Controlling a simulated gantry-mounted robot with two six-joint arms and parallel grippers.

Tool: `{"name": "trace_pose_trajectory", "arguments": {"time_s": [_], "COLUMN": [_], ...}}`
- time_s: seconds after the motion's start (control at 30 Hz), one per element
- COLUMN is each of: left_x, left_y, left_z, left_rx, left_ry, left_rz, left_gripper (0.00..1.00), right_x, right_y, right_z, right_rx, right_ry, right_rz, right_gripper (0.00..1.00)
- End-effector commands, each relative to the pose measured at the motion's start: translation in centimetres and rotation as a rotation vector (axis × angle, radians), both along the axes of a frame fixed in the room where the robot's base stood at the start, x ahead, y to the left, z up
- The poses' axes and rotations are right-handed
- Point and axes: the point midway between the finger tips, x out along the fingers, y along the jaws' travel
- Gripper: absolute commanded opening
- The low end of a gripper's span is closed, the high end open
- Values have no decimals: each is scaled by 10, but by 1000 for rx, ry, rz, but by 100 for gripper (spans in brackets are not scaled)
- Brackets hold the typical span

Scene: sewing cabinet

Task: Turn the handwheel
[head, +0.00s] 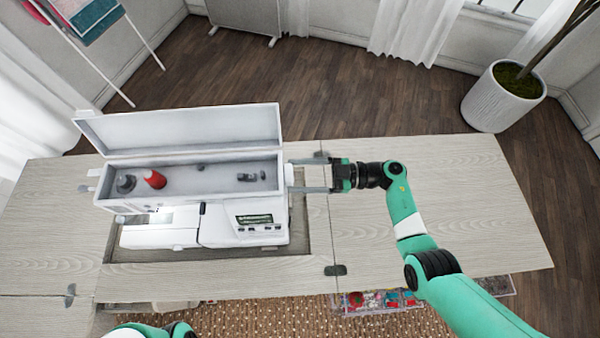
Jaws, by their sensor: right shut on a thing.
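The white sewing machine (217,233) sits in the cabinet's recess with its top lid (185,128) open. The handwheel (289,175) is at the machine's right end and shows as a small pale disc. My right gripper (298,175) reaches in from the right, and its two fingers lie on either side of the handwheel, shut on it. The fingertips overlap the machine's edge, so the exact contact is hard to see. My left arm shows only at the bottom edge; its gripper is out of view.
Inside the open top are a red thread spool (154,179) and a dark grey spool (126,184). The wooden cabinet top (440,200) is clear to the right. A tray of colourful items (375,301) is below the front edge. A potted plant (503,98) stands behind.

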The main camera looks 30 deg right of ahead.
Motion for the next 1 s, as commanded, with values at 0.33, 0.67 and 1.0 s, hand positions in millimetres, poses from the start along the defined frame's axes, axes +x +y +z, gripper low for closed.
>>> {"name": "trace_pose_trajectory", "arguments": {"time_s": [0.33, 0.67, 1.0], "left_x": [0, 0, 0], "left_y": [0, 0, 0], "left_z": [-1, -8, -23], "left_rx": [0, 0, 0], "left_ry": [0, 0, 0], "left_rz": [0, 0, 0], "left_gripper": [50, 50, 50], "right_x": [0, 0, 0], "right_y": [0, 0, 0], "right_z": [-1, -2, -4], "right_rx": [-11, -79, -204], "right_ry": [-24, -186, -474], "right_rz": [-1, -1, -2], "right_gripper": [17, 17, 17]}}
